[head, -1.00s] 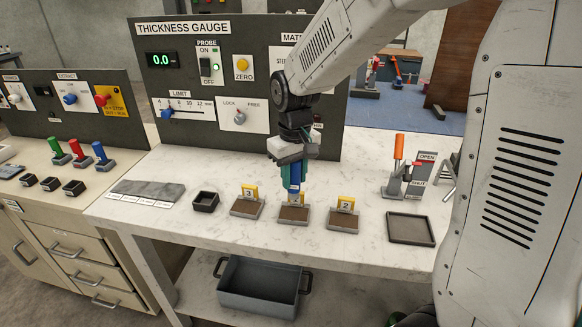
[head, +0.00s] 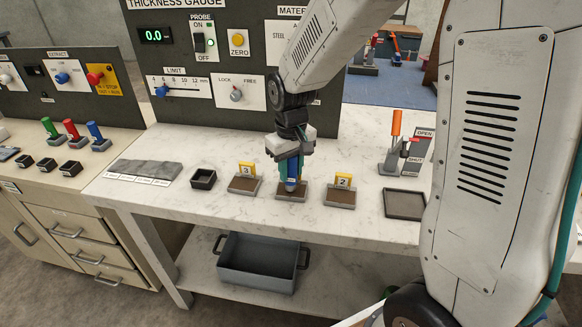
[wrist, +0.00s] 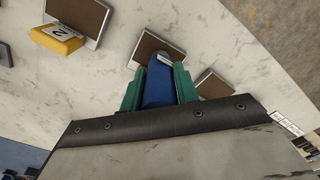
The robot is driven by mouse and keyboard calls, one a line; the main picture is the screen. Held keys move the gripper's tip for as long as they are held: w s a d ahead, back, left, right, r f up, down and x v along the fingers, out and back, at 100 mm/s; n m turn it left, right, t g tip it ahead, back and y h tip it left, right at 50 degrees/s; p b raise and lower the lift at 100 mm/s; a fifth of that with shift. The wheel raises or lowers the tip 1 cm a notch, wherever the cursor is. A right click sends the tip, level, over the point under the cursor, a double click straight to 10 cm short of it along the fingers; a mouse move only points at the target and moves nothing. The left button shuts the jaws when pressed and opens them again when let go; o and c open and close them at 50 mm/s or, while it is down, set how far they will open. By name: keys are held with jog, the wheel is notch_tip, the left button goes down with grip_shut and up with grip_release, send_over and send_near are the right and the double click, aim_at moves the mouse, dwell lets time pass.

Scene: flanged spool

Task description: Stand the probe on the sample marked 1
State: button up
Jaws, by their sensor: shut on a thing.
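My gripper (head: 291,172), with teal fingers, is shut on the blue probe (head: 291,184), which points down and looks upright. The probe's lower end is at the brown middle sample (head: 284,196), between the samples labelled 3 (head: 243,185) and 2 (head: 339,197). I cannot tell whether it touches. The middle sample's label is hidden behind my gripper. In the wrist view the probe (wrist: 158,86) lies between both fingers, with a brown sample (wrist: 148,48) beyond it. The thickness gauge (head: 155,36) reads 0.0.
A small black open box (head: 203,180) and a grey stepped strip (head: 145,172) lie left of the samples. An empty dark tray (head: 405,205) and a stand with an orange-handled lever (head: 396,125) are at the right. A grey bin (head: 257,265) sits on the lower shelf.

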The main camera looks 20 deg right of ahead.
jog(key=shift+f, duration=0.55)
dwell(1.6)
jog(key=shift+r, duration=0.1)
jog(key=shift+r, duration=3.45)
